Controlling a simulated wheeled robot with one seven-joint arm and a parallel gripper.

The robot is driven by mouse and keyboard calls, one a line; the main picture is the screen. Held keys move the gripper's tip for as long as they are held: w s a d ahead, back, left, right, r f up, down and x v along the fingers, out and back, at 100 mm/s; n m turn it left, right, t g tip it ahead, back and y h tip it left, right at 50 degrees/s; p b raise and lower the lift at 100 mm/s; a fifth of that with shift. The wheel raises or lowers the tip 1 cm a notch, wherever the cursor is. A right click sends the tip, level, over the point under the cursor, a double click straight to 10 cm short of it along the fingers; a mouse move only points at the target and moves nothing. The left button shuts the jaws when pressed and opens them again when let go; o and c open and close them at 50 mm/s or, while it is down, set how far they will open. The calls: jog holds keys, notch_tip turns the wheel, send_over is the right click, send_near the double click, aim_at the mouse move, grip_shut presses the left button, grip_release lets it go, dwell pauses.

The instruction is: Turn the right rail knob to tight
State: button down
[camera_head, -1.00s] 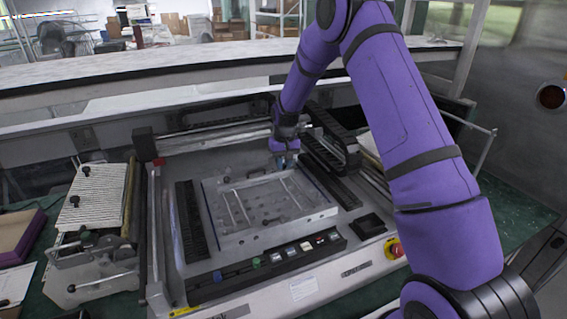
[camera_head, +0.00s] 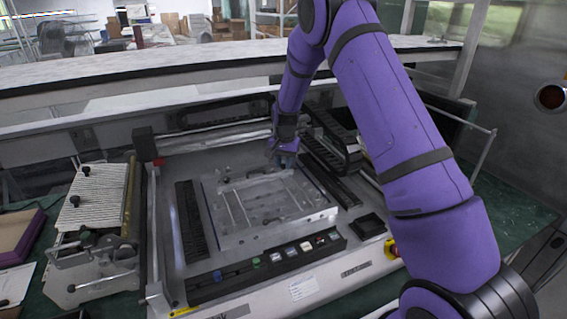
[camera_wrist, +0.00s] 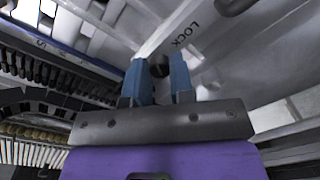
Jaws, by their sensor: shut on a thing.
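My gripper (camera_wrist: 160,82) has two blue fingers, closed on either side of a small dark round knob (camera_wrist: 158,66) in the wrist view. The knob sits between the fingertips at the end of a pale rail. In the head view my gripper (camera_head: 283,160) is low at the far right part of the framed fixture (camera_head: 232,240). The arm and fingers hide the held knob there. The word LOCK is printed on the pale surface right of the fingers in the wrist view. The knob's turn angle cannot be told.
Another dark knob (camera_wrist: 235,4) shows at the wrist view's top edge. A black cable chain (camera_head: 325,150) runs close to the right of my gripper. A row of buttons (camera_head: 290,252) lines the machine's front. A ribbed device (camera_head: 95,215) stands at left.

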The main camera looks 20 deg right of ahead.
dwell(0.3)
jog(key=c, duration=1)
grip_release()
jog(key=shift+r, duration=0.1)
notch_tip(320, 180, up, 11)
jog(key=shift+s+d+f, duration=0.1)
jog(key=shift+f, duration=0.1)
jog(key=s+a+r+n+t, duration=0.2)
jog(key=s+r+n, duration=0.1)
jog(key=s+r, duration=1.65)
jog(key=s+n+t, duration=0.1)
jog(key=s, duration=0.7)
jog(key=s+a+r+n+t, duration=0.1)
jog(key=s+n, duration=0.1)
jog(key=s, duration=0.6)
jog(key=s+r+n+t, duration=0.1)
jog(key=s, duration=0.7)
jog(key=shift+s+a+r+n, duration=0.2)
jog(key=shift+s+n, duration=0.05)
jog(key=shift+n, duration=0.15)
